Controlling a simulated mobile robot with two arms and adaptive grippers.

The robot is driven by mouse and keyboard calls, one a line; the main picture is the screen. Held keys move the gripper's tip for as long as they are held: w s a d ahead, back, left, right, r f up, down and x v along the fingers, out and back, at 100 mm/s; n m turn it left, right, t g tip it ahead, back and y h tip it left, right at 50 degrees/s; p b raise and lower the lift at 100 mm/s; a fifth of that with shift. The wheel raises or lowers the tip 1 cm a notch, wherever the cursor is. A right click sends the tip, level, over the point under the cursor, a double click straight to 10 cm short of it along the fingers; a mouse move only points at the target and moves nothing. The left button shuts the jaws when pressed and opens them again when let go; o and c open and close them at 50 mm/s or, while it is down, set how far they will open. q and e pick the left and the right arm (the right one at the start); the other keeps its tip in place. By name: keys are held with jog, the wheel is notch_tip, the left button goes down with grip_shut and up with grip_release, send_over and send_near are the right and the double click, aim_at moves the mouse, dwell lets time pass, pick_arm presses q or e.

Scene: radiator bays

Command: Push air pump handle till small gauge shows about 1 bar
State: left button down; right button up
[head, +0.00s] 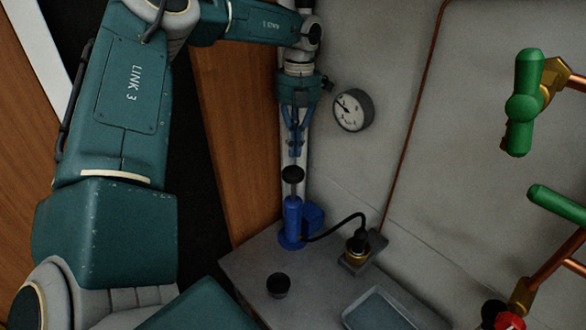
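The blue air pump (292,217) stands upright on the grey bench. Its black knob handle (292,174) sits raised above the body on a short visible rod. My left gripper (295,153) points down just above the handle, with a small gap that looks clear. Its fingers come together at the tips, and nothing shows between them. A small round gauge (350,111) with a white face and dark rim is on the wall to the right. Its needle appears to point to the upper left, but the scale is too small to read. My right gripper is not in view.
A black hose (347,222) runs from the pump to a brass fitting (357,246) on the bench (250,268). A black cup (278,285) and a grey tray (378,312) are nearer. Green-handled valves (524,102) on copper pipes stand at the right.

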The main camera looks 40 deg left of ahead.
aim_at(294, 168)
pick_arm(q)
jog(key=shift+s+f+b, duration=0.1)
jog(key=shift+f+b, duration=0.35)
jog(key=shift+f, duration=1.2)
